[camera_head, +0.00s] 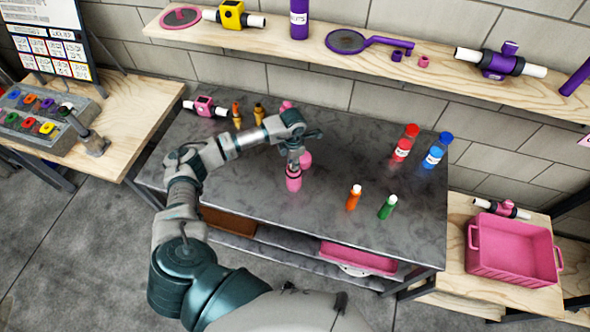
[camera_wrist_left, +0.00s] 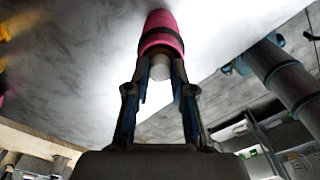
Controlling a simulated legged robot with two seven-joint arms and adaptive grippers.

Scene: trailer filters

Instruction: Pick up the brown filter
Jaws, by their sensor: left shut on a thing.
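My left gripper (camera_head: 294,160) is over the middle of the grey table, pointing down. It is shut on a pink bottle-like thing (camera_head: 293,182) with a dark band. In the left wrist view, the fingers (camera_wrist_left: 160,85) close around its pale tip, and its pink body (camera_wrist_left: 161,28) lies beyond them. Two small orange-brown things with dark parts, one on the left (camera_head: 237,115) and one on the right (camera_head: 259,114), stand at the table's back left, apart from the gripper. I cannot tell whether either is the brown filter. My right gripper is out of view.
A brown tray (camera_head: 229,221) and a pink tray (camera_head: 358,259) sit below. A pink crate (camera_head: 512,252) stands right. A wooden shelf (camera_head: 385,62) runs behind.

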